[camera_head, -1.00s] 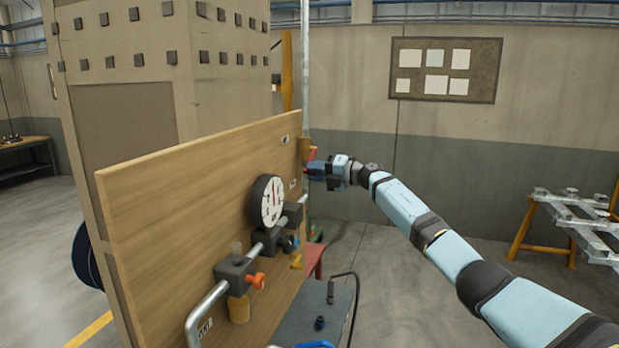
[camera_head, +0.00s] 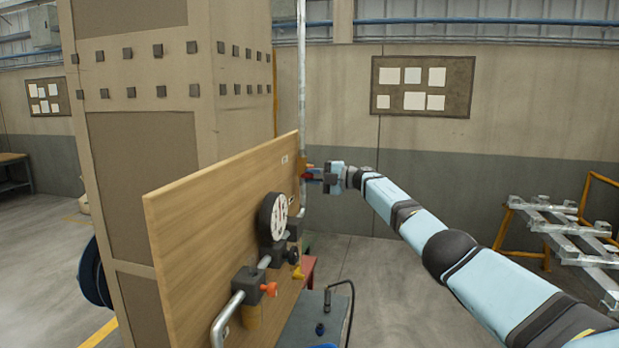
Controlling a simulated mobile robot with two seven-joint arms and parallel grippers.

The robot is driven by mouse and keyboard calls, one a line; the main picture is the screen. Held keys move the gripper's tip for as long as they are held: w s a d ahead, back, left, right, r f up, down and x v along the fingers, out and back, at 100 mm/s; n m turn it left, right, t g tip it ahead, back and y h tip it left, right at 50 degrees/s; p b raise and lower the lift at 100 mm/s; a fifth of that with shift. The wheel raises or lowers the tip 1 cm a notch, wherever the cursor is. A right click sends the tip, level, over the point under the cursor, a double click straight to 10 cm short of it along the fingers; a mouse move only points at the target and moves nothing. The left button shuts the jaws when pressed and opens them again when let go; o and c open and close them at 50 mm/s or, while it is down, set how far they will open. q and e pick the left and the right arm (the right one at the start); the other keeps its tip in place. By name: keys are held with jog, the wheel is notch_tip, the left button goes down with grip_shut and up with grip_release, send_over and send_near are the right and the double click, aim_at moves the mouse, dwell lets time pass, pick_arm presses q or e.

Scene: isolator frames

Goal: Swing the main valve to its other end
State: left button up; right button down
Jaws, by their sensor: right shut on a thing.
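The main valve appears to be the orange-brown body with a red lever (camera_head: 306,171) at the far edge of the wooden panel, by the tall vertical pipe. It is small and partly covered by my right gripper (camera_head: 315,175). My right arm reaches in from the lower right, and its gripper is shut on the red lever. The lever's exact angle is hard to make out at this distance. My left gripper is not in view.
The wooden panel (camera_head: 215,215) carries a round gauge (camera_head: 272,216), a bent grey pipe (camera_head: 228,317), a valve with an orange knob (camera_head: 268,289) and a yellow handle (camera_head: 298,273). A grey bench with a cable stands below. Metal racking (camera_head: 570,235) is at right; floor between is clear.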

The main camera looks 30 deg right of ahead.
jog(key=shift+r+m, duration=0.1)
jog(key=shift+m, duration=0.3)
jog(key=c, duration=1.1)
grip_release()
jog(key=shift+o, duration=0.2)
jog(key=shift+w+a, duration=0.1)
jog(key=shift+w, duration=0.05)
jog(key=b+v, duration=0.3)
jog(key=v, duration=1)
jog(key=shift+s+d, duration=0.25)
jog(key=shift+s, duration=0.05)
